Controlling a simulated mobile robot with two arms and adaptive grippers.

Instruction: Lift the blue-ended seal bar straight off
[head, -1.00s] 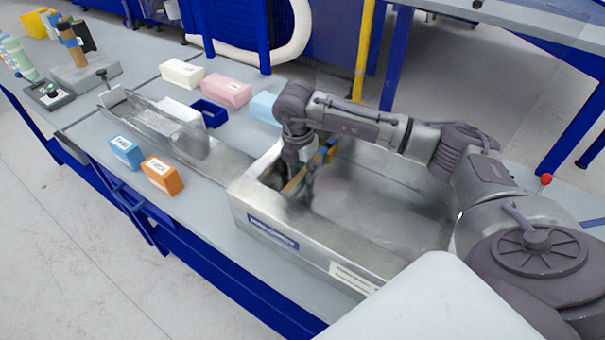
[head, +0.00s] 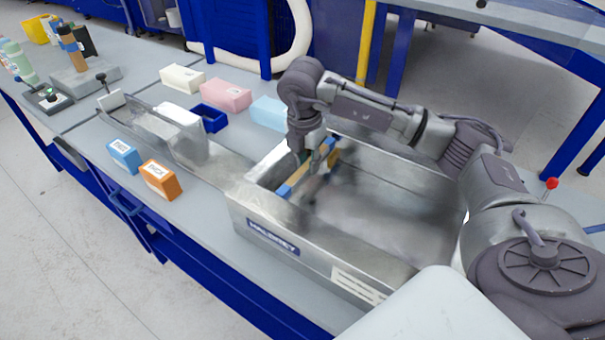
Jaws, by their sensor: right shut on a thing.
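The seal bar (head: 296,178) is a tan strip with blue ends, one near the front wall of the metal tank (head: 345,258) and one farther back. My right gripper (head: 308,163) points down from above and is shut on the middle of the bar. The bar lies roughly level at the left end of the tank, around rim height. I cannot tell whether its ends touch the walls. The fingertips are partly hidden against the bar. My left gripper is out of view.
Left of the tank is a clear-sided metal tray (head: 150,140). An orange block (head: 160,180) and a blue block (head: 124,156) stand in front of it. Pink (head: 225,96), cream (head: 182,79) and light blue (head: 270,113) blocks and a small dark blue bin (head: 209,118) are behind.

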